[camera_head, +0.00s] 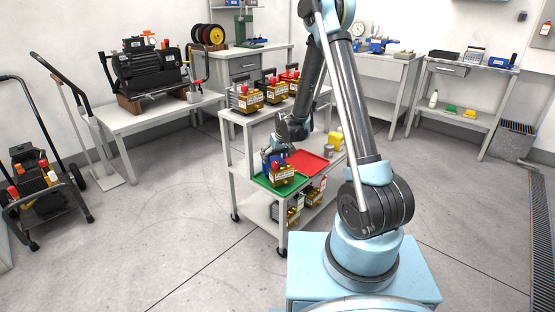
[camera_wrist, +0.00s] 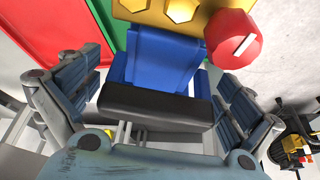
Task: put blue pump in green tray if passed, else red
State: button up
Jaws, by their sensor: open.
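The blue pump (camera_head: 270,162), with a brass front and a red knob, is at the green tray (camera_head: 259,180) on the cart's near end and appears to rest in it. In the wrist view the blue pump (camera_wrist: 160,62) shows its blue body, black rear part, brass block and red knob. My gripper (camera_wrist: 160,75) is open, with one finger on each side of the pump and visible gaps between. In the head view my gripper (camera_head: 271,152) is just behind and above the pump, partly hidden. The red tray (camera_head: 307,162) lies beside the green one and looks empty.
Several other pumps stand on the cart's raised back shelf (camera_head: 252,115) and lower shelf (camera_head: 260,209). A yellow bottle (camera_head: 335,138) and a grey can (camera_head: 328,151) stand behind the red tray. A table (camera_head: 152,113) with a large black machine is at left.

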aim_at(280, 166)
jog(key=s+d+r+m, duration=0.1)
jog(key=s+d+r, duration=0.4)
jog(key=r, duration=0.4)
jog(key=s+d+r, duration=0.5)
jog(key=s+r, duration=0.1)
jog(key=r, duration=0.3)
jog(key=s+d+r+m+h, duration=0.15)
jog(key=s+d+r, duration=0.25)
jog(key=s+d, duration=0.45)
jog(key=s+d+f+m, duration=0.1)
jog(key=s+d, duration=0.3)
jog(key=s, duration=0.7)
jog(key=s+d+f+m+g, duration=0.1)
jog(key=s+d, duration=0.4)
jog(key=s, duration=0.6)
jog(key=shift+s+f+m+g+h, duration=0.15)
jog(key=shift+f+m+g+h, duration=0.2)
jog(key=shift+f+m, duration=0.45)
jog(key=shift+f, duration=0.1)
